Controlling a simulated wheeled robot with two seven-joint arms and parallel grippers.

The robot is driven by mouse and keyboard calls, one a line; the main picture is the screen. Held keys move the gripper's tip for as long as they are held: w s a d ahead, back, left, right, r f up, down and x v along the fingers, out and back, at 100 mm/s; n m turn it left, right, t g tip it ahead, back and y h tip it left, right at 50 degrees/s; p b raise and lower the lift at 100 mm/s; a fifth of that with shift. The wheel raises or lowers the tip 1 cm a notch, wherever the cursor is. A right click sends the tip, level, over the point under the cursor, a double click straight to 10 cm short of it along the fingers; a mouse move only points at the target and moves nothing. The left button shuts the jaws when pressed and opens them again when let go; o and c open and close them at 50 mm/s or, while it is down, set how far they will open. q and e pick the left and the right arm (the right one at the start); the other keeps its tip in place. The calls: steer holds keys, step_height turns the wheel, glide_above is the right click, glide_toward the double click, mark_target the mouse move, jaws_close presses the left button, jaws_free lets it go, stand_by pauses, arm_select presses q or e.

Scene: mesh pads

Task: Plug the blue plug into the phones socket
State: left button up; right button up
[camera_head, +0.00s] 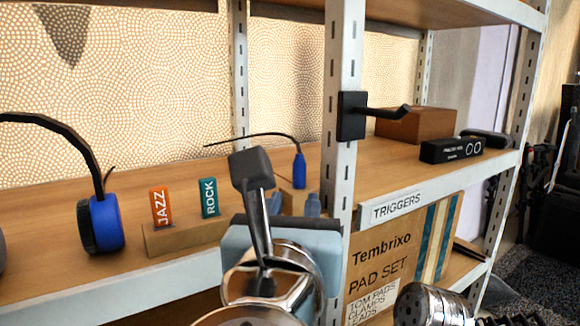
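The blue plug (299,171) stands upright at a small wooden block (294,190) on the shelf, just left of the front post. A thin black cable runs from its top to the left. My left gripper (294,204) is in front of and below the plug, its two pale blue fingers apart with nothing between them. The gripper body hides part of the block. A black box (452,149) with two round ringed openings sits on the right part of the shelf; its small lettering is too small to read surely, so I cannot tell which is the phones socket. My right gripper does not show.
Blue headphones (105,222) stand at the left. A wooden holder (185,238) carries orange JAZZ and teal ROCK tags. A white post (343,100) with a black hook bracket (352,116) stands between plug and box. A brown box (417,125) is behind.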

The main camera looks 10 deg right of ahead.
mark_target(298, 175)
arm_select(q)
steer(key=x, duration=0.7)
steer(key=shift+p, duration=0.3)
steer(key=p+x, duration=0.1)
steer(key=x, duration=0.4)
steer(key=shift+w+a+r, duration=0.1)
steer(key=shift+a+r, duration=0.05)
jaws_close()
